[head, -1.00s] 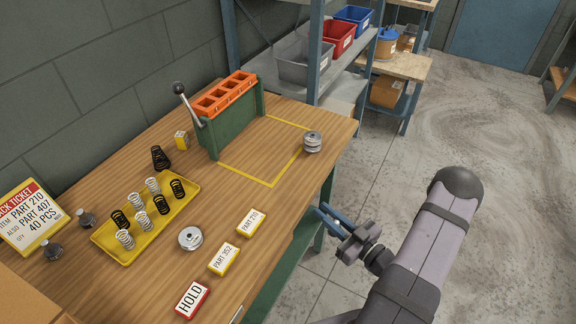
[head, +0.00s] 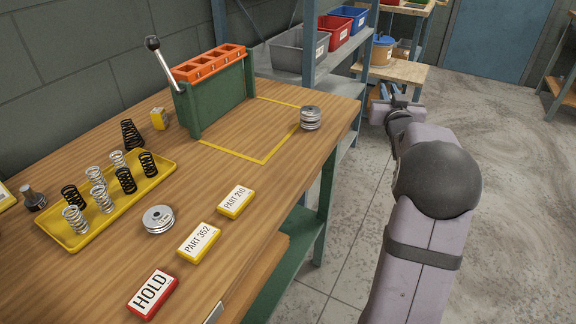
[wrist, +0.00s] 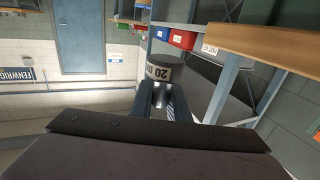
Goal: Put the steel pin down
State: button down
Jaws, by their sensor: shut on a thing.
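My gripper (head: 392,100) is up beyond the bench's right edge, in front of the shelving, small and partly hidden by my arm in the head view. In the wrist view the two blue fingers (wrist: 165,106) are shut on the steel pin (wrist: 162,71). The pin's dark round head, with a pale band reading "20", stands out past the fingertips, and its shank is between them. In the head view I cannot make out the held pin.
The wooden bench (head: 255,235) holds a green fixture with orange top (head: 215,90), a yellow spring tray (head: 75,241), label blocks and steel discs (head: 159,219). The yellow-taped rectangle (head: 262,160) is mostly bare, with stacked discs (head: 310,117) at its right side. Shelving with bins stands behind.

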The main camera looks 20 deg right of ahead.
jog(key=w+a+r+p, duration=0.1)
jog(key=a+r+p, duration=0.2)
jog(key=a+r, duration=0.55)
jog(key=s+a+n+y+p, duration=0.2)
jog(key=s+a+y+p, duration=0.1)
jog(key=a+p, duration=0.7)
jog(key=s+a+n+t+y+p, duration=0.1)
jog(key=s+a+n+y+p, duration=0.1)
jog(key=a+p, duration=0.7)
jog(key=shift+s+a+r+n+t+y+p, duration=0.15)
jog(key=shift+s+a+n+t+y+p, duration=0.2)
jog(key=shift+s+a+y, duration=1.15)
jog(key=shift+w+a+h, duration=0.5)
jog(key=shift+w, duration=0.2)
jog(key=shift+f, duration=4.8)
jog(key=shift+f, duration=0.25)
jog(key=c, duration=1.7)
grip_release()
jog(key=shift+r, duration=0.1)
